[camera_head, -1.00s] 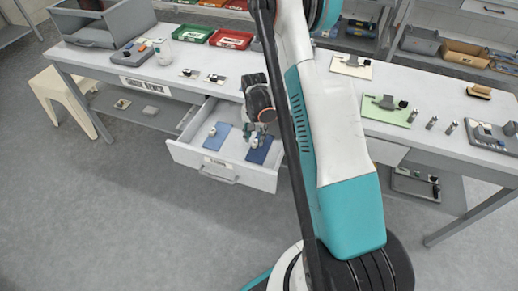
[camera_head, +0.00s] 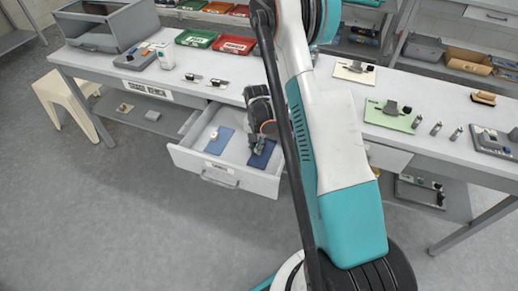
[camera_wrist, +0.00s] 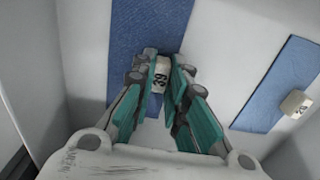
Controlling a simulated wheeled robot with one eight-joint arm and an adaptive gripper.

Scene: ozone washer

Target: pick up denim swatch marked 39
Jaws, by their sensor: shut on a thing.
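The denim swatch marked 39 (camera_wrist: 152,28) is a dark blue strip lying in the open drawer. Its small white tag (camera_wrist: 160,76) reads 39 and sits between my fingers in the wrist view. My gripper (camera_wrist: 160,72) is shut on that tag, with a teal finger on each side. In the head view the swatch (camera_head: 263,153) shows at the drawer's right side, partly covered by my gripper (camera_head: 257,148). A second, lighter blue swatch (camera_head: 221,140) with a white block on it lies to the left; it also shows at the right in the wrist view (camera_wrist: 276,85).
The bench top (camera_head: 330,85) above carries a grey bin (camera_head: 105,30), red and green trays, a green board (camera_head: 395,115) and several small metal parts. The floor in front is clear.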

